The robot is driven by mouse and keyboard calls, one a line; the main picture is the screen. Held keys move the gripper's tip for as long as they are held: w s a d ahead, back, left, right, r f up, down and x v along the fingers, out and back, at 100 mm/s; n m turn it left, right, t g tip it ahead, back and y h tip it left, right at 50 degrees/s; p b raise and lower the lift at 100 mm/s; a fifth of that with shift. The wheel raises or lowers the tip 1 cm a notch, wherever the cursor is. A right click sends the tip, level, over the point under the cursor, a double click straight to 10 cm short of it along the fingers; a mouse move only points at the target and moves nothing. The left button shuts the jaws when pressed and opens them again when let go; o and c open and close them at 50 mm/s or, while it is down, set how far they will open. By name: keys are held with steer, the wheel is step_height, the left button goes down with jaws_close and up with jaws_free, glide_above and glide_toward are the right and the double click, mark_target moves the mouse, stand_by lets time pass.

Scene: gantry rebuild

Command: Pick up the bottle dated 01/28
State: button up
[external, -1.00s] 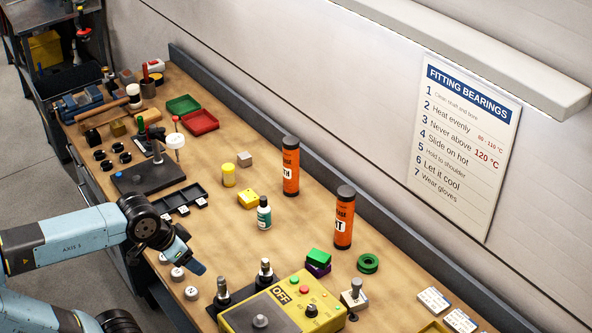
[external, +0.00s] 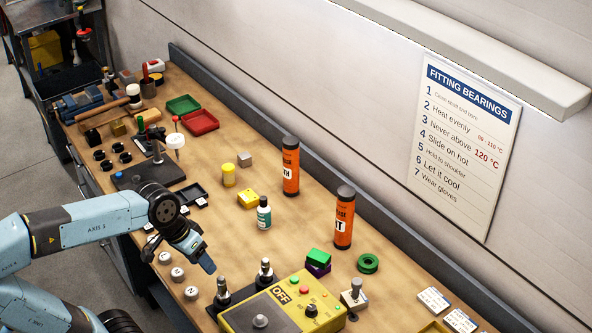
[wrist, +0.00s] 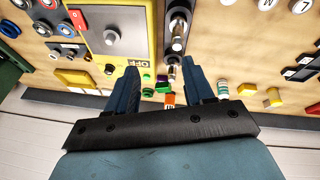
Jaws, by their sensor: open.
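A small dark teal bottle (external: 264,213) with a white label stands upright on the bench, left of the two orange tubes. A teal and white item in the wrist view (wrist: 222,89), right of my fingers, looks like the same bottle. Its date is too small to read. My gripper (external: 207,266) is above the bench's near side, to the left of and nearer than the bottle, and not touching it. In the wrist view my gripper's two dark blue fingers (wrist: 160,82) are apart with nothing held between them.
Two orange tubes (external: 291,168) (external: 344,220) stand behind the bottle. A yellow control box (external: 278,309) and upright metal posts (external: 266,270) are right of my gripper. A yellow block (external: 248,199) and yellow cylinder (external: 229,175) are close by. Bench between gripper and bottle is mostly clear.

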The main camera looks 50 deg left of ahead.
steer(key=w+a+f+n+g+h, duration=0.2)
steer(key=w+f+n+h, duration=0.3)
steer(key=w+n, duration=0.4)
steer(key=n+t+h, duration=0.5)
steer(key=n+t, duration=0.8)
steer(key=n, duration=0.4)
glide_toward(263, 198)
steer(key=shift+f+x, duration=0.1)
steer(key=shift+x, duration=2.4)
steer(key=shift+f+x, duration=0.15)
steer(key=shift+x, duration=2.4)
steer(key=shift+a, duration=0.1)
steer(key=shift+c, duration=0.3)
jaws_close()
